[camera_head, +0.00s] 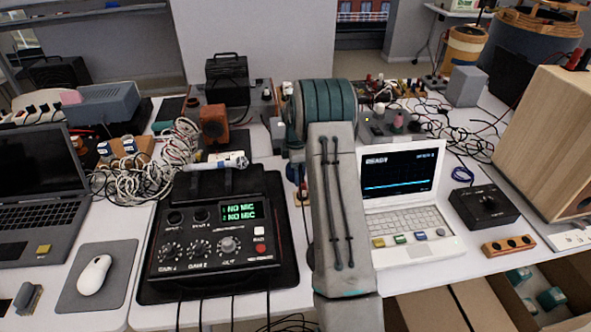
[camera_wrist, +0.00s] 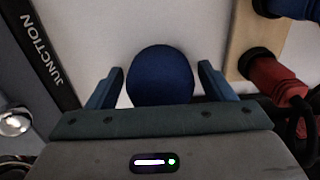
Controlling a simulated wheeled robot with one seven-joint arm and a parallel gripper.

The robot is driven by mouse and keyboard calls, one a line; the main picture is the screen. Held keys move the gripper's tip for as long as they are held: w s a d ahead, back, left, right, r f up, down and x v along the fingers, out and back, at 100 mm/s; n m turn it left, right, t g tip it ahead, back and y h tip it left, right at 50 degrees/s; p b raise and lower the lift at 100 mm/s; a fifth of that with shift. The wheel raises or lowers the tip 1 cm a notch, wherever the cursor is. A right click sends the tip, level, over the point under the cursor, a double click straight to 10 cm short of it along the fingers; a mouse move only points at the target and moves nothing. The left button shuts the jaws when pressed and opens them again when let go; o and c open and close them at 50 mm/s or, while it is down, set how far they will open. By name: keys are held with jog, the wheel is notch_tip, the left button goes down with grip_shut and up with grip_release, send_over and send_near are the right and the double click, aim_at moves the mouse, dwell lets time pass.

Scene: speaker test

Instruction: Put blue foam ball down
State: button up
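The blue foam ball (camera_wrist: 160,76) is in the wrist view, between the two fingers of my gripper (camera_wrist: 160,72). Narrow pale gaps show between the ball and both fingertips, so the gripper looks open around it, not clamped on it. A pale flat surface (camera_wrist: 95,28) lies behind the ball; whether the ball touches it I cannot tell. In the head view my own arm hides the gripper and the ball.
A dark bar lettered JUNCTION (camera_wrist: 50,62) lies left of the gripper, and a wooden block with a red connector (camera_wrist: 275,82) is close on the right. The table holds an audio interface (camera_head: 216,238), a white laptop (camera_head: 405,205) and tangled cables (camera_head: 150,172).

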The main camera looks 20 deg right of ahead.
notch_tip(320, 180, up, 12)
jog(key=shift+f, duration=0.1)
jog(key=s+a+r+m+t, duration=0.1)
jog(key=s+a+r+m, duration=0.4)
jog(key=s, duration=0.3)
jog(key=s+a+r+m, duration=0.2)
jog(key=s+a+r, duration=0.4)
jog(key=s+a, duration=0.1)
jog(key=s+a+f+m, duration=0.1)
jog(key=s+a+m, duration=0.2)
jog(key=s, duration=0.6)
jog(key=s+a+f+m+t, duration=0.1)
jog(key=s+a+m, duration=0.2)
jog(key=s, duration=0.7)
jog(key=shift+a+f+m+t, duration=0.3)
jog(key=shift+a+f+m, duration=0.05)
jog(key=shift+m, duration=0.65)
